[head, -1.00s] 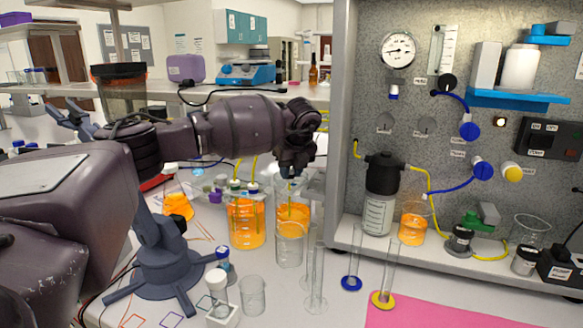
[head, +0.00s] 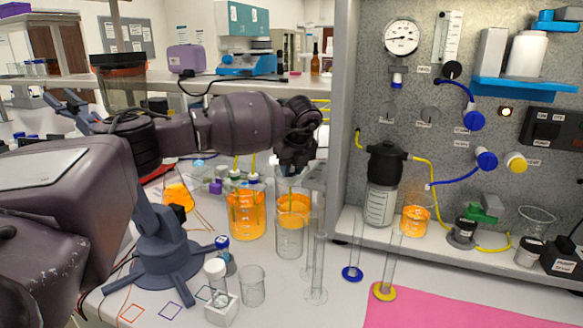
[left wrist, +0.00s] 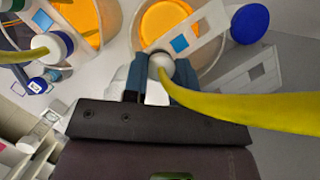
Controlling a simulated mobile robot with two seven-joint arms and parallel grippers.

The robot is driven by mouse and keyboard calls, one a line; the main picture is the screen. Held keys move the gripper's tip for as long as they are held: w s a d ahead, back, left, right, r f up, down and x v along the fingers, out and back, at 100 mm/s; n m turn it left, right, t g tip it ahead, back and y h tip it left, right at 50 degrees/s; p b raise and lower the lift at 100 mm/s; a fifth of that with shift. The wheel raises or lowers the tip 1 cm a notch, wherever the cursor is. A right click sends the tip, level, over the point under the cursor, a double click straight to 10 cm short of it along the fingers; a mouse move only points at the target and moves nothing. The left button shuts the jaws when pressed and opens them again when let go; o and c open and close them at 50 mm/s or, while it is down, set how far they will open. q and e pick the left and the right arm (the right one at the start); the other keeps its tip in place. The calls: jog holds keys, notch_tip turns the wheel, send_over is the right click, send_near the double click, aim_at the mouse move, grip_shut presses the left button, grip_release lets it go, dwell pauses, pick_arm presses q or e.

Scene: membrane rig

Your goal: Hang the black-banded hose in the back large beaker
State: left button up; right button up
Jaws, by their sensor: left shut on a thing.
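My left gripper (head: 291,168) is over the right-hand large beaker (head: 293,212) of orange liquid. In the left wrist view its blue fingers (left wrist: 160,78) are shut on the pale round fitting of a yellow hose (left wrist: 245,108), which runs off to the right. No black band can be made out. That beaker's orange liquid (left wrist: 168,22) lies just beyond the fingers, under a pale bar (left wrist: 190,38) with a blue square. My right gripper is not in view.
An empty clear beaker (head: 289,238) stands in front of the right-hand large beaker. Tall glass cylinders (head: 317,270) stand to its right, near the panel (head: 430,140). An orange flask (head: 178,198) and small vials (head: 214,275) are at the left. A pink mat (head: 450,315) lies front right.

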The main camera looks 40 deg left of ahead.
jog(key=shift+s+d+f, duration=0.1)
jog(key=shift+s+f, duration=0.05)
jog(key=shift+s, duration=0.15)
pick_arm(q)
jog(key=shift+f, duration=0.2)
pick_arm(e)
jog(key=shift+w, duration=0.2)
pick_arm(q)
jog(key=o, duration=1)
jog(key=shift+o, duration=0.2)
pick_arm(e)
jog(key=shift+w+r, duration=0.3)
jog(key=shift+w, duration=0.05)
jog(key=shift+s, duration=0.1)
pick_arm(q)
jog(key=shift+d+r, duration=0.1)
jog(key=shift+r, duration=0.25)
jog(key=p+v, duration=0.1)
jog(key=v, duration=0.5)
jog(key=shift+r, duration=0.35)
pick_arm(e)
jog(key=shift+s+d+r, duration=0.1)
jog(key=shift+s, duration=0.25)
